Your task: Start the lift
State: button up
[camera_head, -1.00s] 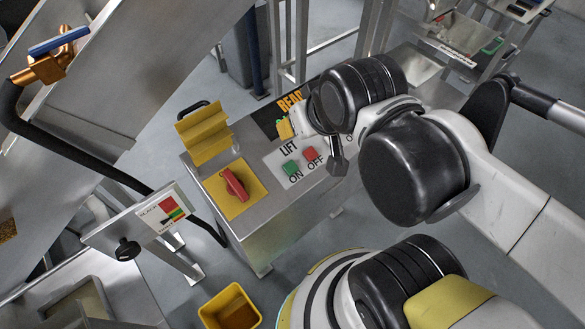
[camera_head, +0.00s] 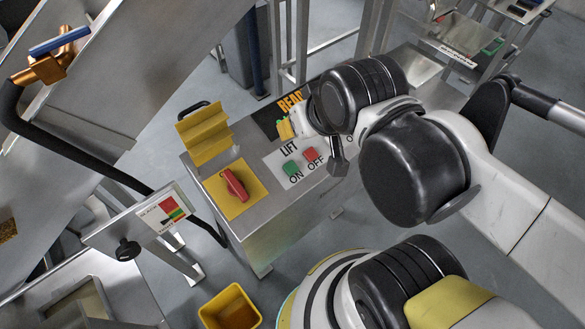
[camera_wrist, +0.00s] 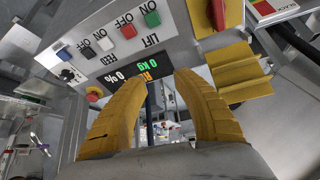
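The green LIFT ON button (camera_head: 291,168) and the red LIFT OFF button (camera_head: 311,154) sit on a pale panel on top of the metal control box (camera_head: 285,215). In the wrist view the green button (camera_wrist: 152,19) and red button (camera_wrist: 127,30) show at the top, beyond my fingers. My gripper (camera_wrist: 157,82) has two yellow fingers spread apart with nothing between them. In the head view a yellow finger (camera_head: 285,129) shows by the display, apart from the lift buttons; my arm hides the rest. The display (camera_wrist: 135,75) reads 0 kg and 0 %.
A red rotary switch (camera_head: 235,184) on a yellow plate stands left of the lift buttons, its yellow cover (camera_head: 204,134) raised. FEED buttons (camera_wrist: 104,44) lie beside the lift pair. A yellow bin (camera_head: 230,307) stands on the floor. A small panel (camera_head: 145,220) stands at left.

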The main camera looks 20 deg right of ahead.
dwell(0.3)
grip_shut()
dwell(1.1)
